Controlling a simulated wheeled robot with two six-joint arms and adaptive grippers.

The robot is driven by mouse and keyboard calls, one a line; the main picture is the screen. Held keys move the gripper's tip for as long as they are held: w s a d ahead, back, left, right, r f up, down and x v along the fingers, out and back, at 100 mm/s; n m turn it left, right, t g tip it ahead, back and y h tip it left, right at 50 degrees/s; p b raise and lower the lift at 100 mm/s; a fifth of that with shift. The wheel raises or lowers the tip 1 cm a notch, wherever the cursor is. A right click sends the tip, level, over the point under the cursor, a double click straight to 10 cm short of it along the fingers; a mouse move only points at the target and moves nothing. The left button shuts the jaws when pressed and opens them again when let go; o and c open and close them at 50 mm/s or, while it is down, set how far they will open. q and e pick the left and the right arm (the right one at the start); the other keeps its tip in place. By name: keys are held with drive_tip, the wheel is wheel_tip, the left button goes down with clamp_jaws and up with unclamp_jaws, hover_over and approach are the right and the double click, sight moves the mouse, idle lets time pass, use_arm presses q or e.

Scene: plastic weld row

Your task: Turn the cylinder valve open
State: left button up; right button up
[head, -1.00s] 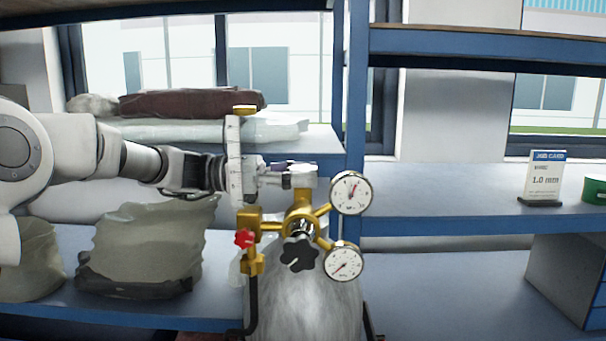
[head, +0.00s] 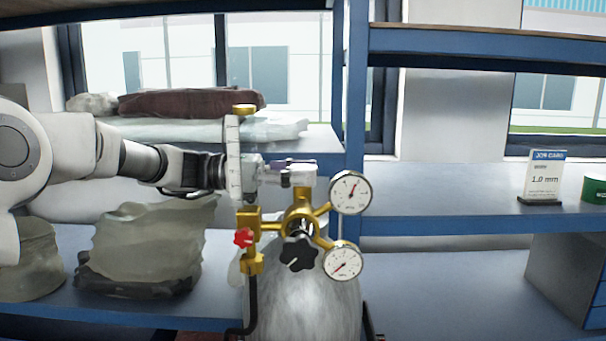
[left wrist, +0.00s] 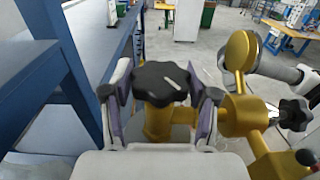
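The grey gas cylinder (head: 305,300) stands upright below a brass regulator (head: 300,215). In the left wrist view the black valve knob (left wrist: 160,82), with a white mark, sits between the fingers of my left gripper (left wrist: 160,95). The purple-lined fingers lie against both sides of the knob and appear closed on it. In the head view my left gripper (head: 303,168) reaches in from the left at the cylinder's top and hides the knob. The upper gauge (head: 350,191) needle points up and right; the lower gauge (head: 343,261) needle points down and left. My right gripper is not in view.
A black regulator knob (head: 298,251) and a red knob (head: 243,238) sit close below my gripper. A blue shelf post (head: 355,120) stands behind. Wrapped bundles (head: 145,245) lie on the left shelf. A job card (head: 543,178) stands at right.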

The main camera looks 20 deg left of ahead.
use_arm(q)
drive_tip(key=shift+o, duration=1.4)
drive_tip(key=shift+r, duration=0.1)
drive_tip(key=shift+a, duration=0.1)
drive_tip(key=shift+a, duration=0.1)
drive_tip(key=v, duration=1.2)
